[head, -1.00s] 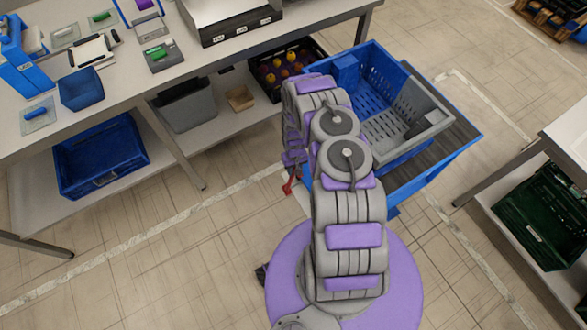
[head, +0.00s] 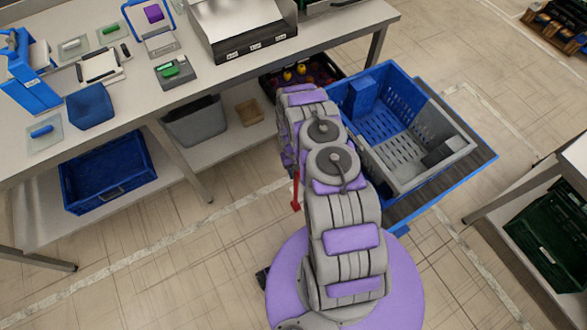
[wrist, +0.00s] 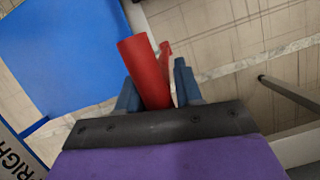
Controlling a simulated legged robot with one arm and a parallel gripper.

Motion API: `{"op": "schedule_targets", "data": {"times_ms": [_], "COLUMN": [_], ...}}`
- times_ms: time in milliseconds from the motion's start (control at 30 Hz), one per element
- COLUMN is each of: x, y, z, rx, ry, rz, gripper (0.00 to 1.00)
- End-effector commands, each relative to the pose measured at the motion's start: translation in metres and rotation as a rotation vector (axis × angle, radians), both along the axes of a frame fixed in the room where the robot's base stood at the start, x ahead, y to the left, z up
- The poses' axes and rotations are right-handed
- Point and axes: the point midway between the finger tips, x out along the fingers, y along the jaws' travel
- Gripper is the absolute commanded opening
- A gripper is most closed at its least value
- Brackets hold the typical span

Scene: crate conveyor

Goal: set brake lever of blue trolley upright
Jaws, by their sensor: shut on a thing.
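The blue trolley (head: 465,178) stands beyond my arm, to the right in the head view. Its red brake lever (head: 296,192) shows beside my arm, its upper part hidden by the arm. In the wrist view the red lever's round handle (wrist: 146,72) lies between the two blue-grey fingers of my gripper (wrist: 155,92), which is shut on it. A thinner red part (wrist: 166,58) shows just right of the handle. A blue panel (wrist: 60,55) fills the upper left there. My gripper is hidden behind the arm in the head view.
A crate with blue and grey walls (head: 435,135) sits on the trolley. A long workbench (head: 120,118) with small items runs along the left, with a blue crate (head: 108,172) beneath. A second table and a green crate (head: 545,240) stand at right. Tiled floor is open at lower left.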

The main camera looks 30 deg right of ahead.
Motion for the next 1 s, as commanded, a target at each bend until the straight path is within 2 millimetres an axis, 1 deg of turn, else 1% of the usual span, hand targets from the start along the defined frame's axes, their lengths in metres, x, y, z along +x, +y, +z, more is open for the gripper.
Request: {"op": "schedule_targets", "data": {"times_ms": [33, 300, 333, 500, 833, 1000], "x": [0.005, 0.010, 0.010, 0.008, 0.007, 0.011], "y": [-0.001, -0.002, -0.002, -0.002, -0.001, -0.002], "z": [0.001, 0.003, 0.003, 0.003, 0.005, 0.019], "rx": [-0.004, -0.006, -0.006, -0.005, -0.004, -0.004], "ry": [-0.013, -0.022, -0.023, -0.019, -0.014, -0.014], "rz": [-0.002, -0.001, -0.001, 0.000, 0.001, 0.001], "gripper": [0.00, 0.00, 0.36, 0.52, 0.52, 0.52]}}
